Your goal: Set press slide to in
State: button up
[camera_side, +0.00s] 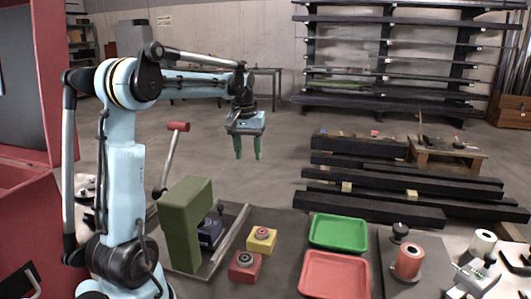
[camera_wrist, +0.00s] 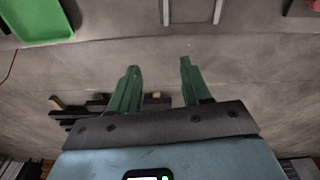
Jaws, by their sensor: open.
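The press is an olive green upright block (camera_side: 187,228) in the side view, at the left of the work surface. A dark blue block, which looks like the press slide (camera_side: 209,233), sits against its right side between grey rails (camera_side: 233,240). It is partly hidden by the green block, so I cannot tell how far in it is. My gripper (camera_side: 247,156) is open and empty, pointing down, high above and right of the press. In the wrist view its green fingers (camera_wrist: 160,67) are apart with nothing between; grey rail ends (camera_wrist: 193,20) show at the top edge.
A lever with a red handle (camera_side: 178,127) rises behind the press. A yellow block (camera_side: 261,239) and a red block (camera_side: 244,267) stand right of the rails. A green tray (camera_side: 340,231) and a red tray (camera_side: 335,275) lie further right, then a red-brown cylinder (camera_side: 408,262).

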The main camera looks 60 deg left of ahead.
jog(key=s+d+m+t, duration=0.1)
jog(key=d+m+t, duration=0.2)
jog(key=d, duration=1.6)
jog(key=shift+f+m+t, duration=0.15)
jog(key=shift+m+t, duration=0.15)
jog(key=shift+m, duration=1.4)
jog(key=n+g, duration=0.5)
jog(key=n, duration=1.1)
send_near(220, 205)
jog(key=shift+h, duration=0.4)
jog(key=f, duration=0.8)
jog(key=shift+s+a+f, duration=0.15)
jog(key=shift+a+f, duration=0.05)
jog(key=shift+a, duration=0.1)
